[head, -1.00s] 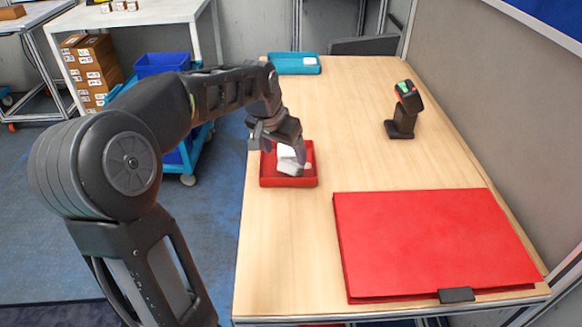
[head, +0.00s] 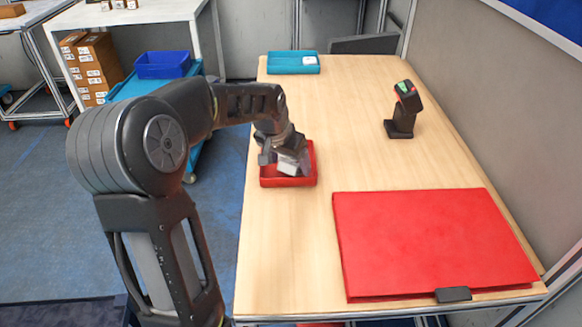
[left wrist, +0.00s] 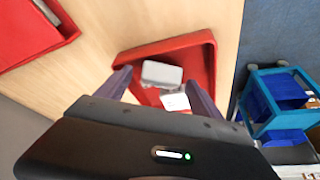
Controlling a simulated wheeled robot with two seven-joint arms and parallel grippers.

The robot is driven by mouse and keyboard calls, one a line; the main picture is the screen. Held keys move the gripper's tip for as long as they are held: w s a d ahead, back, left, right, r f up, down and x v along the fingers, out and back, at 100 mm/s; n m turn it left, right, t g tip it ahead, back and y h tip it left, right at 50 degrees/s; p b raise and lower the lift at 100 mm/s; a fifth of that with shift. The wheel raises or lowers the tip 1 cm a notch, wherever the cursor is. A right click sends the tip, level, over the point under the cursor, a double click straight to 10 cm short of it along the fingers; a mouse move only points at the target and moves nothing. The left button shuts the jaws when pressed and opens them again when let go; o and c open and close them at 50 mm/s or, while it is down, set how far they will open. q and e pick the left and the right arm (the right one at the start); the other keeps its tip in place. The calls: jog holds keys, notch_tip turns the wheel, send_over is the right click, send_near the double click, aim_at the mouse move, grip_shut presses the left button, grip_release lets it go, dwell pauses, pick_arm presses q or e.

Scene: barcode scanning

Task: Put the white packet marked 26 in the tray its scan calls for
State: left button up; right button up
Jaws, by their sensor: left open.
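My left gripper (head: 284,163) is low over the red tray (head: 291,182) at the table's left edge, its jaws open. Between its fingers in the left wrist view (left wrist: 158,80) is a pale grey-white packet (left wrist: 162,74), which also shows below the gripper in the head view (head: 288,170). A second white piece (left wrist: 175,101) shows just beside it in the tray. I cannot read a number on either, nor tell whether the fingers touch them. A teal tray (head: 276,69) at the far end holds a small white packet (head: 309,61). My right gripper is not in view.
A black scanner (head: 403,112) with a green top stands upright toward the back right. A large flat red mat (head: 430,240) covers the near right of the table, with a small black piece (head: 454,294) at its front edge. The table's middle is clear.

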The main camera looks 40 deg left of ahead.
aim_at(289, 163)
pick_arm(q)
jog(key=shift+c, duration=0.3)
grip_shut()
notch_tip(289, 163, up, 10)
jog(key=shift+b, duration=0.35)
dwell(0.6)
dwell(0.5)
